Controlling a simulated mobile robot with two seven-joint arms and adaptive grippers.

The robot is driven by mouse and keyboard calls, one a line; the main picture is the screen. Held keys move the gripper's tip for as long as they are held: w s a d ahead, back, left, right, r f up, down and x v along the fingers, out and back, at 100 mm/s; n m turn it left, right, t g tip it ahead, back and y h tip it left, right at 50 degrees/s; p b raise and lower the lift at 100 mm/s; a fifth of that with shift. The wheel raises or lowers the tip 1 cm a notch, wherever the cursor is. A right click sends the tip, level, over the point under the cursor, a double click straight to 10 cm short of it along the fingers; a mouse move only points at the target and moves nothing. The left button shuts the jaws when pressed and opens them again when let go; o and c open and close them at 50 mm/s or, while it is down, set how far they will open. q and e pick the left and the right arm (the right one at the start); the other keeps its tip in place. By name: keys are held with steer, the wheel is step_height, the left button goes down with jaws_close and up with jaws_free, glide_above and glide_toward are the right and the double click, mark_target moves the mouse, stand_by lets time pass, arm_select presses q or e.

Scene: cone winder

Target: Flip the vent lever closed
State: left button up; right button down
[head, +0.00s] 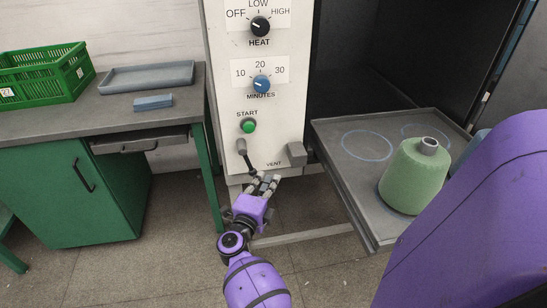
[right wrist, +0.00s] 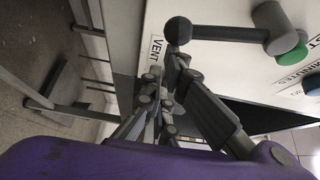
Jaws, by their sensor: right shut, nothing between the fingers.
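The vent lever (head: 247,160) is on the lower white panel, below the green start button. Its dark rod slants down and slightly right from a grey pivot, next to the VENT label. In the right wrist view the lever (right wrist: 228,33) is a black rod with a round ball end, its grey pivot at the right. My right gripper (head: 268,182) is shut and empty, just below and slightly right of the ball end. In the right wrist view its fingertips (right wrist: 165,72) are close to the ball; I cannot tell whether they touch it. My left gripper is not in view.
The open chamber's tray (head: 352,196) sticks out at right and holds a green cone (head: 413,178). A grey block (head: 297,153) is on the panel right of the lever. A workbench (head: 105,122) with a green crate (head: 45,75) stands left.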

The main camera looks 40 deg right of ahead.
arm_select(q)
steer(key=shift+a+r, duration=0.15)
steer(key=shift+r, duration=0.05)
arm_select(e)
steer(key=shift+w+a+f+m+y, duration=0.15)
steer(key=shift+w+a+f+m, duration=0.2)
steer(key=shift+a, duration=0.25)
steer(key=shift+w+a+f+m+y, duration=0.15)
steer(key=shift+w+a+f+m, duration=0.2)
steer(key=shift+a, duration=0.35)
